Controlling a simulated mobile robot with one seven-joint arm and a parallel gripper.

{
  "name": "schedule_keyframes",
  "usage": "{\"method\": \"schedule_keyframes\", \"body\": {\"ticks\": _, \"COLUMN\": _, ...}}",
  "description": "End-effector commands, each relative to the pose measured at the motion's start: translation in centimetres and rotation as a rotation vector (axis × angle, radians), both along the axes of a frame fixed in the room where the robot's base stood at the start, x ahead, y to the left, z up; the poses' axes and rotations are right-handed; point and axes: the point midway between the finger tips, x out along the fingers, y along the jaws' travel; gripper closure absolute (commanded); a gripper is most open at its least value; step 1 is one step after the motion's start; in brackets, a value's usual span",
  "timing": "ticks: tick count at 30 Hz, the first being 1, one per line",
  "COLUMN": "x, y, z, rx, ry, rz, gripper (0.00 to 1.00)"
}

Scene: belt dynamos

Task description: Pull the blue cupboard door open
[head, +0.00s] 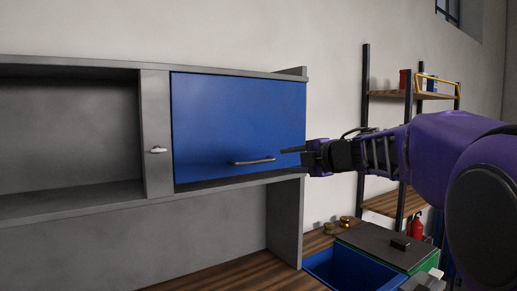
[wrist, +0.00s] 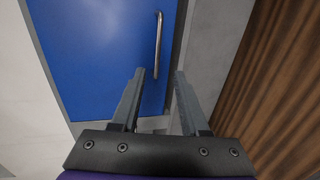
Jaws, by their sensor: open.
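The blue cupboard door (head: 238,122) looks shut in its grey cabinet frame, in the upper middle of the head view. Its metal bar handle (head: 252,161) runs across the lower part of the door. The door (wrist: 95,55) and handle (wrist: 158,45) also fill the upper part of the wrist view. My gripper (head: 292,156) is open and empty, to the right of the handle in the head view. In the wrist view its two fingers (wrist: 157,73) point toward the door, with the handle beyond them, slightly left of the gap's middle. The handle is not between the fingers.
An open grey compartment (head: 70,135) lies left of the door, with a small metal knob (head: 157,150) on the divider. Below are a wooden worktop (head: 235,275) and a blue bin (head: 335,272). A shelf rack (head: 366,110) stands behind my arm.

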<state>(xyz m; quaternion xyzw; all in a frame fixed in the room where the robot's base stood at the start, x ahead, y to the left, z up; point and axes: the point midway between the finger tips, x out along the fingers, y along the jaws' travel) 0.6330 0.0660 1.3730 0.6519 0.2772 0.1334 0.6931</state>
Motion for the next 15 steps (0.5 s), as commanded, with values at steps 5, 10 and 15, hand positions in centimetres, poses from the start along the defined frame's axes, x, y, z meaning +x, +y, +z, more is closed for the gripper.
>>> {"method": "schedule_keyframes", "body": {"ticks": 5, "x": 3.1, "y": 2.3, "z": -0.7, "rx": 0.003, "ry": -0.001, "rz": 0.004, "gripper": 0.55}}
{"method": "schedule_keyframes", "body": {"ticks": 10, "x": 6.2, "y": 4.3, "z": -1.5, "rx": 0.002, "ry": -0.001, "rz": 0.003, "gripper": 0.55}}
{"method": "schedule_keyframes", "body": {"ticks": 15, "x": 9.1, "y": 6.3, "z": -2.1, "rx": 0.002, "ry": -0.002, "rz": 0.002, "gripper": 0.55}}
